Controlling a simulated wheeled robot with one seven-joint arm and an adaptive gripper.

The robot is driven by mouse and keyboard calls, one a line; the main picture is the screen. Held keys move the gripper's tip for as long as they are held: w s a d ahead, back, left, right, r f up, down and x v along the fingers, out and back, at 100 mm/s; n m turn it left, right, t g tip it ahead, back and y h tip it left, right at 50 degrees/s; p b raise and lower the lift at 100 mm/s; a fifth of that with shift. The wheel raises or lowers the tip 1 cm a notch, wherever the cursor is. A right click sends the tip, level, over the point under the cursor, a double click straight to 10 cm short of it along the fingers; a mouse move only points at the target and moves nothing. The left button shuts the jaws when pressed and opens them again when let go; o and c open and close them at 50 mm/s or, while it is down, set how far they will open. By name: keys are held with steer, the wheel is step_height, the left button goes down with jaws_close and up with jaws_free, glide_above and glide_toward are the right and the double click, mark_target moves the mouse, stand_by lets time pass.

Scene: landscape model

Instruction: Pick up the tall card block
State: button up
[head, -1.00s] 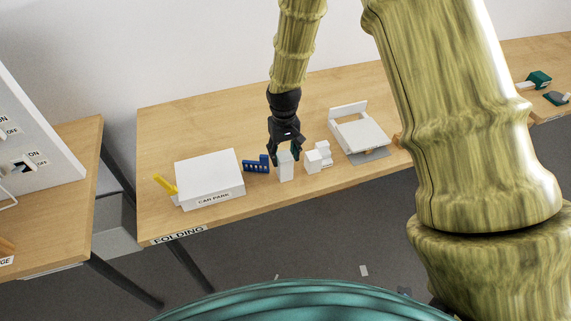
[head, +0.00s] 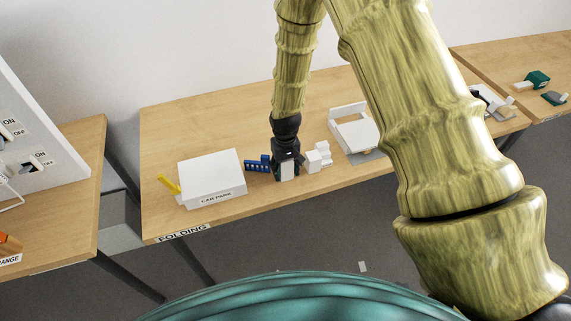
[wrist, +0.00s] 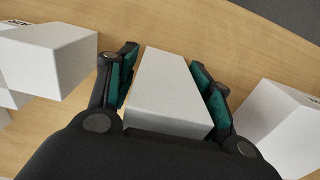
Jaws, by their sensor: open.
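The tall card block (head: 289,172) is white and stands upright near the front edge of the folding table. My gripper (head: 286,160) is down at it from above and hides part of it in the head view. In the wrist view the block (wrist: 170,88) lies between the two green-padded fingers of my gripper (wrist: 164,65). The fingers are open, one on each side, with a narrow gap visible beside the block. The block's lower part is hard to see.
Close by stand white stepped blocks (head: 318,157), a blue slotted piece (head: 258,164) and the white CAR PARK box (head: 212,176). A white frame-like model (head: 355,133) is further right. In the wrist view white pieces flank the gripper left (wrist: 50,62) and right (wrist: 278,125). The table's back is clear.

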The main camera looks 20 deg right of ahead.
mark_target(285, 163)
steer(key=shift+f, duration=0.25)
steer(key=c, duration=0.5)
steer(key=shift+c, duration=0.2)
steer(key=shift+r, duration=0.15)
steer(key=shift+r+b, duration=1)
steer(key=shift+r, duration=0.6)
steer(key=s+a+b, duration=0.1)
steer(key=s+b, duration=0.1)
steer(key=s, duration=0.5)
steer(key=s+a+r+b, duration=0.1)
steer(key=s+a+b, duration=0.1)
steer(key=s, duration=0.6)
steer(key=shift+s+a+r, duration=0.3)
